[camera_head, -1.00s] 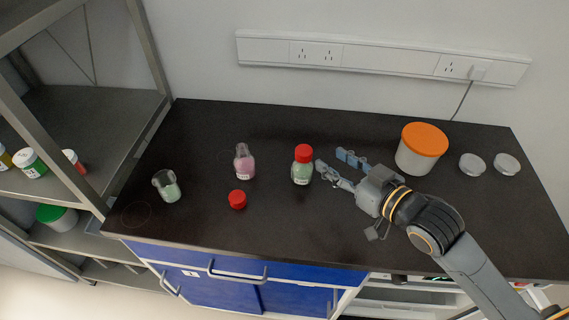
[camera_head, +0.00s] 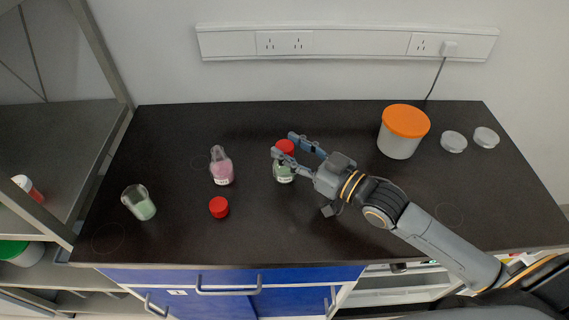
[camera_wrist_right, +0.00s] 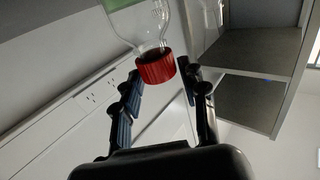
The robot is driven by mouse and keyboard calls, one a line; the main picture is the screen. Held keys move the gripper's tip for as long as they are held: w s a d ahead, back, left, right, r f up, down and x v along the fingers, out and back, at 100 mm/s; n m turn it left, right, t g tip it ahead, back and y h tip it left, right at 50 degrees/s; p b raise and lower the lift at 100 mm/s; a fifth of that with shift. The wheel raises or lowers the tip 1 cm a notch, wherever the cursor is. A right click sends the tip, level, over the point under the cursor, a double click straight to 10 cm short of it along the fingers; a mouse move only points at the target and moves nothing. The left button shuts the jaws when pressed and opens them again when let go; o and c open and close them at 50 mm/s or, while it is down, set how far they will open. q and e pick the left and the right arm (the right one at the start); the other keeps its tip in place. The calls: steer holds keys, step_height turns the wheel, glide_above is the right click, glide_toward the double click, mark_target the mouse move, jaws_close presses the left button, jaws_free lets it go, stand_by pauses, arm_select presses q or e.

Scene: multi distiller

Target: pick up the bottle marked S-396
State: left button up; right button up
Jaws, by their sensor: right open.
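A red-capped bottle (camera_head: 283,175) with pale green content and a white label stands upright on the dark bench. Its label is too small to read. My open right gripper (camera_head: 283,145) comes in from the right, its fingers at cap height, one on each side of the cap and partly hiding it. In the right wrist view the red cap (camera_wrist_right: 156,68) shows between the spread fingertips of that gripper (camera_wrist_right: 160,78), and the clear bottle shoulder is beyond it. A pink-filled bottle (camera_head: 222,172) without a cap stands to its left. My left gripper is out of view.
A loose red cap (camera_head: 219,208) and a clear beaker (camera_head: 139,203) with pale green content are on the left. A grey tub with an orange lid (camera_head: 402,138) and two clear dishes (camera_head: 453,142) are at the back right. A shelf stands left.

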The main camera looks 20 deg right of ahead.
steer(key=x, duration=0.5)
steer(key=shift+w+a+p, duration=0.2)
steer(key=shift+w+p, duration=0.05)
steer(key=shift+p, duration=0.1)
jaws_close()
